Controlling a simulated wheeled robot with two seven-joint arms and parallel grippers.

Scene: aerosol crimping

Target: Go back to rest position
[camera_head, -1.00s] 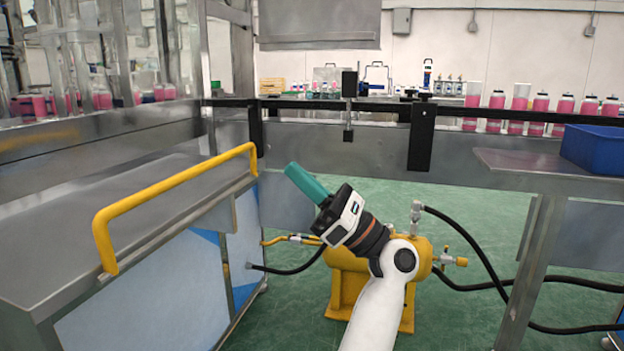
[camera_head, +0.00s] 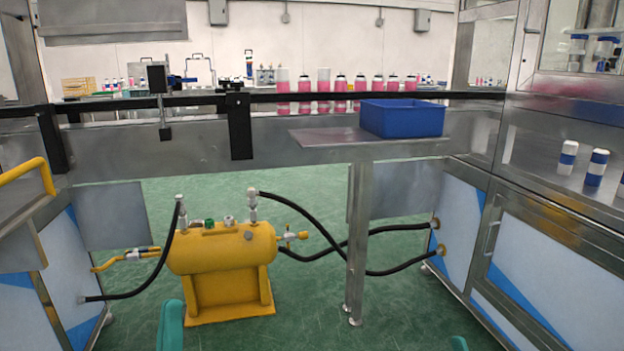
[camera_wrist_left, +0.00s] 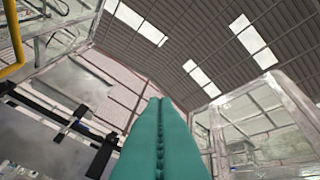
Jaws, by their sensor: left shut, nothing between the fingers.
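My left gripper (camera_head: 170,327) shows at the bottom of the head view as a teal fingertip pointing up, low in front of the yellow tank. In the left wrist view its two teal fingers (camera_wrist_left: 159,110) are pressed together along their whole length, with nothing between them. They point up towards the roof. A small teal tip of my right gripper (camera_head: 459,343) shows at the bottom edge of the head view, right of the middle. The rest of it is out of the picture, so its opening cannot be told.
A yellow tank (camera_head: 222,262) with black hoses stands on the green floor ahead. A blue bin (camera_head: 402,118) sits on a metal shelf (camera_head: 330,137) before the conveyor. Metal cabinets stand left and right, the left with a yellow rail (camera_head: 28,170). Pink bottles (camera_head: 340,90) line the back.

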